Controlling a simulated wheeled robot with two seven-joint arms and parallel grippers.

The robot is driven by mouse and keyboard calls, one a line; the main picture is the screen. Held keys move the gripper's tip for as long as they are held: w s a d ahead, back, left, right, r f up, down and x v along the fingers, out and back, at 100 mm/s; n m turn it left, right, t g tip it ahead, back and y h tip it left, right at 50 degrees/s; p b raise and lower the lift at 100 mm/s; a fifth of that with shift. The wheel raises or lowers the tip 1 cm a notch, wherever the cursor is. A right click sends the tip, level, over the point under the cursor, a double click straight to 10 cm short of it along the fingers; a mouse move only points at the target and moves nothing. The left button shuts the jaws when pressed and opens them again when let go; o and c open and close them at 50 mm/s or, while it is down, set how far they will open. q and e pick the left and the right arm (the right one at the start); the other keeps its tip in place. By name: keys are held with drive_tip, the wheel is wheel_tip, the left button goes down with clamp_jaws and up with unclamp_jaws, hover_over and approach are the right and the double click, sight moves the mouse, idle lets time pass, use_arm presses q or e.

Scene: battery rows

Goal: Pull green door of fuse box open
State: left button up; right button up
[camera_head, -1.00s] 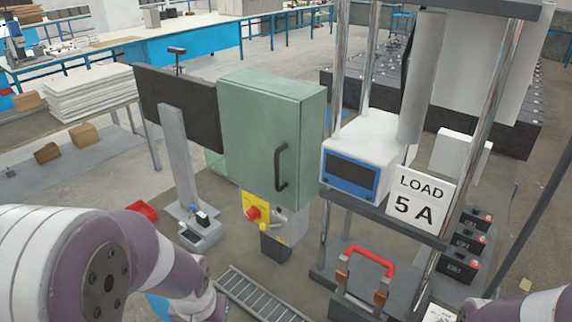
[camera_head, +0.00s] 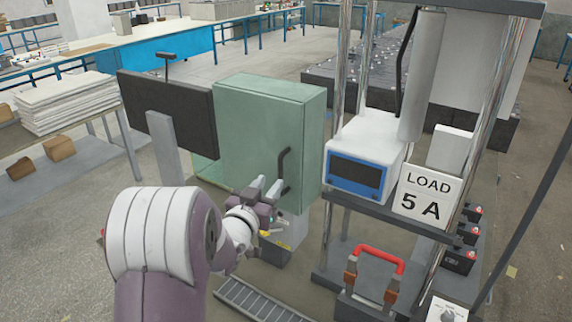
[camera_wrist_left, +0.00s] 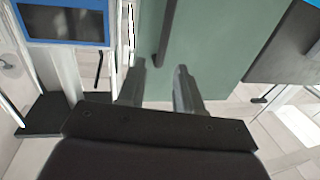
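The green fuse box (camera_head: 245,130) stands upright with its door (camera_head: 308,150) closed. A dark bar handle (camera_head: 283,168) is on the door, and the handle also shows in the left wrist view (camera_wrist_left: 166,35). My left gripper (camera_head: 268,186) is at the handle's lower part. In the left wrist view the two fingers of my left gripper (camera_wrist_left: 158,66) are apart, with the handle's lower end between their tips. I cannot tell whether either finger touches it. The green door surface (camera_wrist_left: 215,45) fills the wrist view ahead. My right gripper is not in view.
A dark monitor (camera_head: 172,115) stands left of the box. Right of it, a rack holds a white and blue device (camera_head: 358,172) and a LOAD 5 A sign (camera_head: 427,196). A red-handled switch (camera_head: 378,258) is below. A ladder-like tray (camera_head: 255,300) lies on the floor.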

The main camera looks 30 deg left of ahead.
sight(280, 169)
use_arm(q)
drive_tip(key=w, duration=0.2)
drive_tip(key=w+a+p, duration=0.1)
drive_tip(key=w, duration=0.2)
drive_tip(key=w+p, duration=0.1)
drive_tip(key=w, duration=0.1)
drive_tip(key=shift+w+a, duration=0.15)
drive_tip(key=shift+w, duration=0.7)
clamp_jaws()
